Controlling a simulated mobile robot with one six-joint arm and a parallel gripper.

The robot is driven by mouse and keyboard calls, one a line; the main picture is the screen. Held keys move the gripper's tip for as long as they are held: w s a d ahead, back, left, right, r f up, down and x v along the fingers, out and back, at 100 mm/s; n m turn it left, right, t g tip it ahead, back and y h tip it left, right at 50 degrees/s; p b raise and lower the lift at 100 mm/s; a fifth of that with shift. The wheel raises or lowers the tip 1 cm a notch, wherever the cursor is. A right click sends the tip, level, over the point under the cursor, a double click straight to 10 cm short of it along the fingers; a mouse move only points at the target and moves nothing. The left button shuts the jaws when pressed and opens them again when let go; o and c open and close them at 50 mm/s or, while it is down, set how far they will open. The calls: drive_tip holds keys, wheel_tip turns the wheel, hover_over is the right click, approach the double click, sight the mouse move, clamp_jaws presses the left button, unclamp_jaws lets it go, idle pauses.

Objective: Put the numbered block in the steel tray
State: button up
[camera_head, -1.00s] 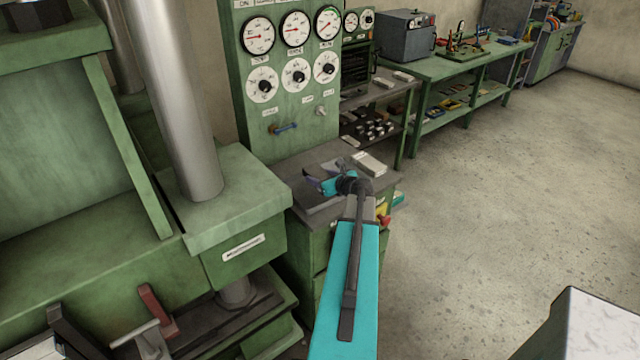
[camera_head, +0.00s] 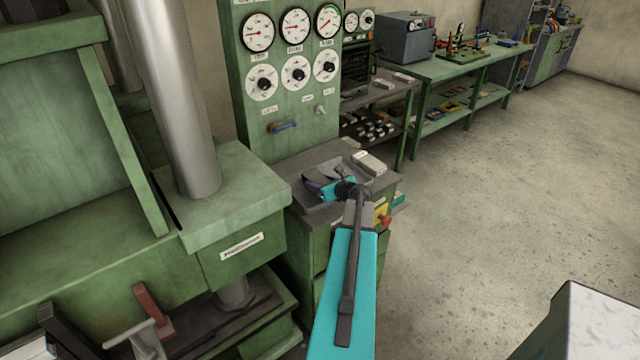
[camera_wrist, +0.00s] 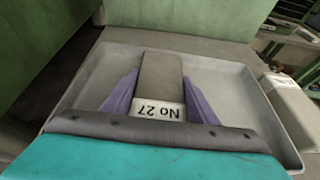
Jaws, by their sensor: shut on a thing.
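The numbered block (camera_wrist: 160,84) is a grey-brown bar with a white end label reading "No 27", upside down in the wrist view. My gripper (camera_wrist: 158,92) is shut on it, with a purple finger on each side. The steel tray (camera_wrist: 232,88) is a shallow grey tray beneath and around the block in the wrist view. The block is over the tray's inside; I cannot tell whether it touches the floor of the tray. In the head view my gripper (camera_head: 322,187) is over the cabinet top, and my arm hides much of the tray.
A pale block (camera_head: 369,163) lies on the cabinet top just right of the tray. A green gauge panel (camera_head: 290,110) rises behind, and a large green press (camera_head: 215,205) with a steel column stands to the left. The floor (camera_head: 490,190) on the right is clear.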

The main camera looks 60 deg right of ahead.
drive_tip(key=o, duration=1.4)
drive_tip(key=shift+s+r, duration=0.1)
drive_tip(key=shift+r, duration=0.05)
drive_tip(key=shift+b+v, duration=1.4)
drive_tip(key=shift+v, duration=4.55)
drive_tip(key=shift+r, duration=0.1)
